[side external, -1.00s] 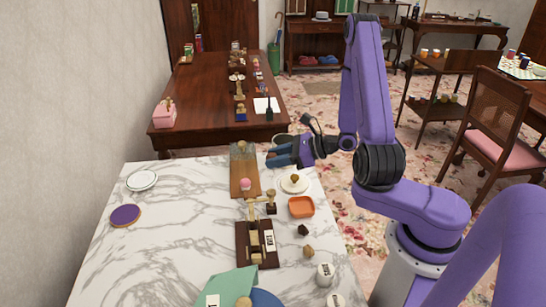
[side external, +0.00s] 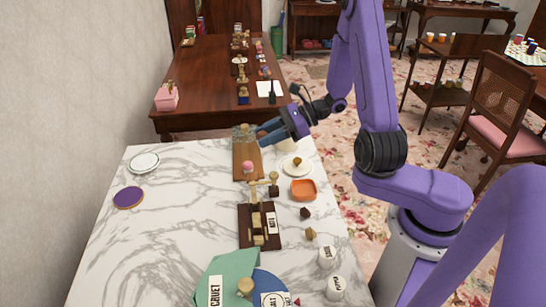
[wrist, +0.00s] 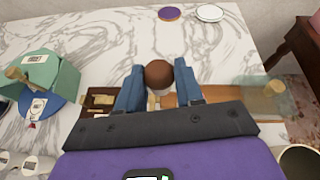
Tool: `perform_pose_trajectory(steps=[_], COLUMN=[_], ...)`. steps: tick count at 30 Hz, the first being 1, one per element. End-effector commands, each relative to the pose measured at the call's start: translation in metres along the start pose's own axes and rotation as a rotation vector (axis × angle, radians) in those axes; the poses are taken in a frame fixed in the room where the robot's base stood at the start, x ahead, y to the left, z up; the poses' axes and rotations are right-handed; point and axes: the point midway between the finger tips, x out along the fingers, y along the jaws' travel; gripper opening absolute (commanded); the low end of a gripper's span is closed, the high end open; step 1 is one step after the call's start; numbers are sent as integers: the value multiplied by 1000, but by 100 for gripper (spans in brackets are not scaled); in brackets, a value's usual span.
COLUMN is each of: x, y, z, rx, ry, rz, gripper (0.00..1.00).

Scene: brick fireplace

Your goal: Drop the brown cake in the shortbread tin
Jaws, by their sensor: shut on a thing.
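The brown cake (wrist: 158,74) is a round brown ball between the blue fingertips in the wrist view. My gripper (wrist: 158,80) is shut on it. In the side view my gripper (side external: 262,135) hangs above the far end of a long wooden board (side external: 244,153), and the cake cannot be made out there. I cannot tell for sure which vessel is the shortbread tin. An open round pot with a pale rim (wrist: 300,162) shows at the lower right of the wrist view. A pale vessel (side external: 289,145) stands partly hidden behind my gripper in the side view.
A pink cake (side external: 248,166) sits on the board. Nearby are a white plate (side external: 298,168), an orange dish (side external: 303,190) and a dark wooden stand (side external: 245,232). A purple disc (side external: 128,197) and a white dish (side external: 144,162) lie at left. The left marble is largely clear.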

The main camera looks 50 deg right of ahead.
Motion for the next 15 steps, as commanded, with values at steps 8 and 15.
perform_pose_trajectory(steps=[8, 15], x=[-39, -85], y=[-96, -159], z=[-32, -57], rx=[136, 246], ry=[45, 51], rz=[-344, -602], gripper=[7, 7])
